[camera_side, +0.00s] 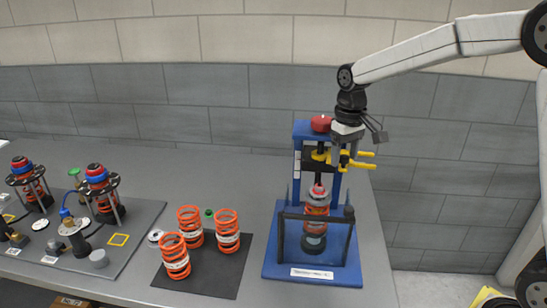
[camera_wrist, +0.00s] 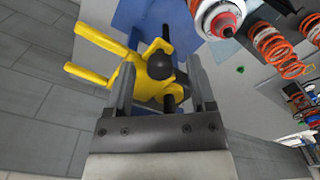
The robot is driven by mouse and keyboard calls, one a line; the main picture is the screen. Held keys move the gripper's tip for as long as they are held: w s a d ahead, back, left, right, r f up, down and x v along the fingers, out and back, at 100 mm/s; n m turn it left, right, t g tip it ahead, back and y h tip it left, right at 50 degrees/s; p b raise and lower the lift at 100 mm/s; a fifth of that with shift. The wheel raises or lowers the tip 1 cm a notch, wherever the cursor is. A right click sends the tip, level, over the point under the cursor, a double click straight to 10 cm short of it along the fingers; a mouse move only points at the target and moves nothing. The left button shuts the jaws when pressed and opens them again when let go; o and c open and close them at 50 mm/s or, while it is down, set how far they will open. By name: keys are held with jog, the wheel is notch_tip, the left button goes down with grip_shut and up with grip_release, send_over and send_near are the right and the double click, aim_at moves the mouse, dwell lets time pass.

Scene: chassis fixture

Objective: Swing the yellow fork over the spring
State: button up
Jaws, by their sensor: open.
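The yellow fork (camera_side: 358,160) is mounted on the blue press fixture (camera_side: 306,132), with its two prongs pointing right, out to the side. In the wrist view the fork (camera_wrist: 98,38) points left, away from the spring. The orange spring (camera_side: 316,210) stands upright in the fixture, below the fork's level, with a red and white part on top. That top (camera_wrist: 222,18) shows at the upper right of the wrist view. My gripper (camera_side: 347,153) is open at the fork; in the wrist view its fingers (camera_wrist: 160,75) lie either side of the fork's hub. Contact cannot be told.
A black bar frame (camera_side: 318,216) stands around the spring's front. Several loose orange springs (camera_side: 227,230) stand on a dark mat (camera_side: 205,273) to the left. A grey board (camera_side: 134,219) with finished assemblies is further left. The table's right edge is close to the fixture.

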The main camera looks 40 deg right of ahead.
grip_shut()
dwell(1.4)
